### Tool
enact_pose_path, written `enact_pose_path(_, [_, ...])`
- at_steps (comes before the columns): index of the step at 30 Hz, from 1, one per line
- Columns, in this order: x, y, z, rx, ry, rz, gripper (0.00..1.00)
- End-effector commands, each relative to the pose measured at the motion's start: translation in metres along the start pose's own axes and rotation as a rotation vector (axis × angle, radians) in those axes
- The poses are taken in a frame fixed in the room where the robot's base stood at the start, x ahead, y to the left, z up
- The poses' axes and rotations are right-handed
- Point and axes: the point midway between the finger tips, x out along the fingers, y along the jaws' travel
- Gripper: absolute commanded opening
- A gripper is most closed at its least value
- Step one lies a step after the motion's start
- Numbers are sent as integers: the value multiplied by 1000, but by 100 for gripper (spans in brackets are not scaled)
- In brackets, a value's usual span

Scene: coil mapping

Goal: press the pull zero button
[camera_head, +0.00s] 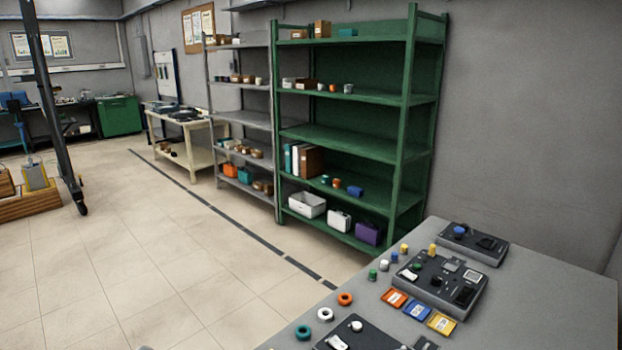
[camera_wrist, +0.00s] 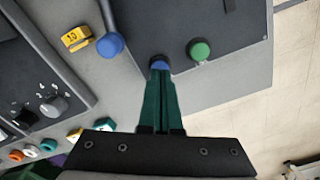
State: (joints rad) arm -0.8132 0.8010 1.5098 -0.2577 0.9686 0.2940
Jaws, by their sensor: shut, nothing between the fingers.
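In the wrist view, my gripper (camera_wrist: 160,72) is shut, its green fingers side by side and nothing held. The fingertips overlap the lower edge of a blue round button (camera_wrist: 159,60) on a dark grey panel (camera_wrist: 222,82); I cannot tell whether they touch it. A green round button (camera_wrist: 200,50) stands to its right on the same panel. No "pull zero" label is readable, so I cannot tell which control bears that name. In the head view, control panels stand on the grey table (camera_head: 540,300), including a middle panel (camera_head: 440,284). My gripper is not in that view.
Another dark panel (camera_wrist: 35,75) with a knob is at far left. In the head view, a green shelf (camera_head: 350,140) stands behind the table.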

Motion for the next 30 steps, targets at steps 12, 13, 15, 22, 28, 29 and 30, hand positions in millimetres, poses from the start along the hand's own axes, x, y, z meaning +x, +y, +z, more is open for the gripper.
enact_pose_path(12, [13,0,0,0,-1,0,0])
enact_pose_path(13, [14,0,0,0,-1,0,0])
enact_pose_path(15, [15,0,0,1,-1,0,0])
enact_pose_path(22, [16,0,0,1,-1,0,0])
enact_pose_path(28, [16,0,0,1,-1,0,0])
enact_pose_path(29, [16,0,0,1,-2,0,0])
enact_pose_path(30, [15,0,0,1,-1,0,0])
